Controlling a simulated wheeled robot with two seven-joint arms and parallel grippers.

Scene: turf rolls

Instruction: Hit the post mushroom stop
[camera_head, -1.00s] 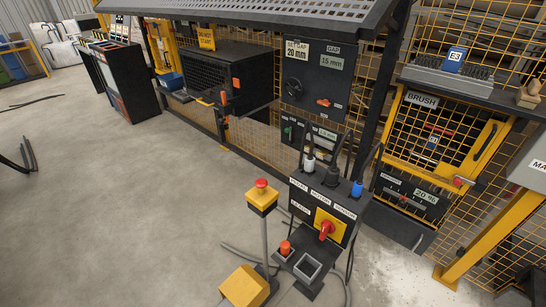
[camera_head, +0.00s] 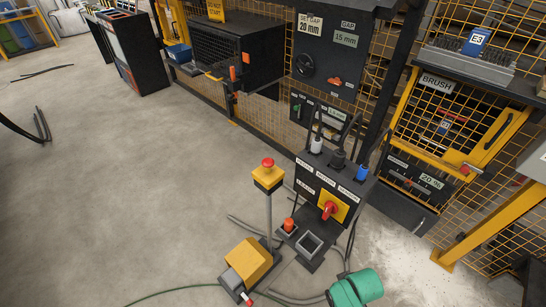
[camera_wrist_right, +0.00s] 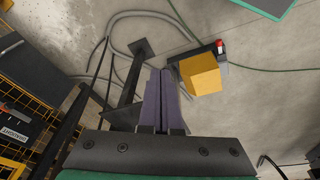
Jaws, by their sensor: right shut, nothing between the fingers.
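The post mushroom stop (camera_head: 267,163) is a red button on a yellow box (camera_head: 268,178), atop a thin grey post (camera_head: 269,215) standing upright on the floor. It shows in the head view, left of the dark control console (camera_head: 325,195). My right gripper (camera_wrist_right: 166,75) shows in the wrist view, its dark fingers together and empty, pointing down towards the floor. The yellow floor box (camera_wrist_right: 200,74) lies just right of its fingertips in that view. I cannot make out the red button there, so its distance from the fingers cannot be told. My left gripper is not in view.
The console carries a red rotary switch (camera_head: 328,211) on a yellow plate and upright plugs. A yellow box (camera_head: 247,262) lies by the post's foot. Grey hoses and a green cable (camera_head: 165,293) cross the floor. Mesh fencing stands behind.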

